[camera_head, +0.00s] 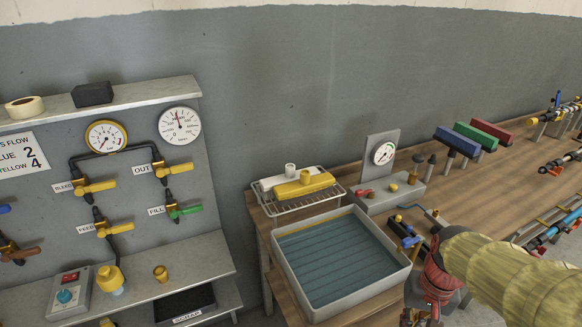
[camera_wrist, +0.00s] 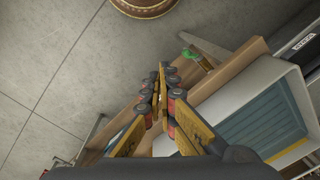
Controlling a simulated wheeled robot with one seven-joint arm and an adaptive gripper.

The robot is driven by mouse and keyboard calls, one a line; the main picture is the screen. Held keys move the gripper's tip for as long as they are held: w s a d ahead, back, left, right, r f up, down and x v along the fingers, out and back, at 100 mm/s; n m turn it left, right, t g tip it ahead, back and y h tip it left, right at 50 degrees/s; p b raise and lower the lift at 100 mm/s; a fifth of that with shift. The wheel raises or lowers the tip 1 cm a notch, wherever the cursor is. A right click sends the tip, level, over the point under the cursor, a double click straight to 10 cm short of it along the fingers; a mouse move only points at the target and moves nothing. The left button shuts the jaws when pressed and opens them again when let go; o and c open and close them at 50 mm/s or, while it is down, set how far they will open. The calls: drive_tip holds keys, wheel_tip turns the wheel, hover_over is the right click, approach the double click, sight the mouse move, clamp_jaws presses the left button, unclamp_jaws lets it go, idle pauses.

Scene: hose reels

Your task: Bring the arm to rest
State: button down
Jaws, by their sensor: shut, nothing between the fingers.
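My arm (camera_head: 510,275), in a pale yellow sleeve, enters the head view at the lower right and ends in a red wrist part. My gripper (camera_wrist: 162,72) shows in the wrist view with its yellow and dark fingers closed together at the tips and nothing between them. It points down over the floor beside the bench edge. In the head view the wrist hangs right of the water tray (camera_head: 408,265), and the fingertips there are hard to make out. The tray also shows at the right of the wrist view (camera_wrist: 290,75).
A wire rack (camera_head: 263,201) with a yellow and a white block stands behind the tray. A gauge stand (camera_head: 381,155) and several hose parts lie on the wooden bench (camera_head: 450,190). A valve panel (camera_head: 140,215) stands left. Bare floor (camera_wrist: 60,60) lies left of my gripper.

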drive_tip(key=s+a+r+n+t, duration=0.2)
drive_tip(key=a+r, duration=0.2)
drive_tip(key=r, duration=0.2)
drive_tip(key=s+a+r+n+t, duration=0.1)
drive_tip(key=a+r+n+t, duration=0.1)
drive_tip(key=a+r, duration=0.3)
drive_tip(key=shift+s+a+r+t+h, duration=0.2)
drive_tip(key=shift+s+r+t+h, duration=0.15)
drive_tip(key=shift+r+t, duration=0.45)
drive_tip(key=shift+r, duration=0.15)
